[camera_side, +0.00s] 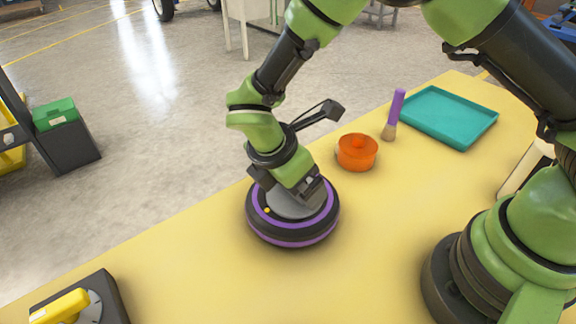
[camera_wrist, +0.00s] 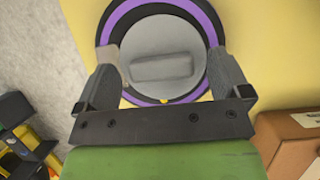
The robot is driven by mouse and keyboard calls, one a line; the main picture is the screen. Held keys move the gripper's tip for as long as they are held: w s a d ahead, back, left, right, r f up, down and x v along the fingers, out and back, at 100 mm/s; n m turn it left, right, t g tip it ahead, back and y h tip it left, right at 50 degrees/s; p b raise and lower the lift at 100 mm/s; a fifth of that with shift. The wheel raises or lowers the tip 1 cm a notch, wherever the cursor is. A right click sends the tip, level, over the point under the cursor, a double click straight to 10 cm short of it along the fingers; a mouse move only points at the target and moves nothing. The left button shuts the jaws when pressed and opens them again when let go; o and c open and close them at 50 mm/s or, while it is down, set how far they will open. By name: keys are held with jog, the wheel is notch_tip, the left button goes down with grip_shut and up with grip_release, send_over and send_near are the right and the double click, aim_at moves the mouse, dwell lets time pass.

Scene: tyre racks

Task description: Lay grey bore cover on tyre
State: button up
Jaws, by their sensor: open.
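The tyre (camera_side: 293,238) lies flat on the yellow table, black with purple bands and a small yellow dot on its upper face. The grey bore cover (camera_side: 291,207) sits over the middle of the tyre, inside its purple ring. In the wrist view the cover (camera_wrist: 140,45) is a round grey disc with a raised bar handle (camera_wrist: 161,68), and the tyre (camera_wrist: 207,14) shows around it. My gripper (camera_side: 305,192) is just above the cover. In the wrist view its fingers (camera_wrist: 165,66) are open, one on each side of the handle, with gaps between.
An orange round container (camera_side: 357,153), a purple-handled brush (camera_side: 394,115) and a teal tray (camera_side: 448,116) stand behind and right of the tyre. A dark device with a yellow handle (camera_side: 62,306) is at the front left. A cardboard box (camera_wrist: 298,140) shows in the wrist view.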

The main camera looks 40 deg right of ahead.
jog(key=v, duration=1.3)
jog(key=s+d+r+m+t+y, duration=0.2)
jog(key=s+d+r+m+y, duration=0.25)
jog(key=d+r+m, duration=0.5)
jog(key=s+d+r+m+t+y, duration=0.2)
jog(key=s+d+m+t, duration=0.3)
jog(key=s+m, duration=0.6)
jog(key=shift+s+r+m, duration=0.15)
jog(key=shift+s+m, duration=0.05)
jog(key=shift+m, duration=0.75)
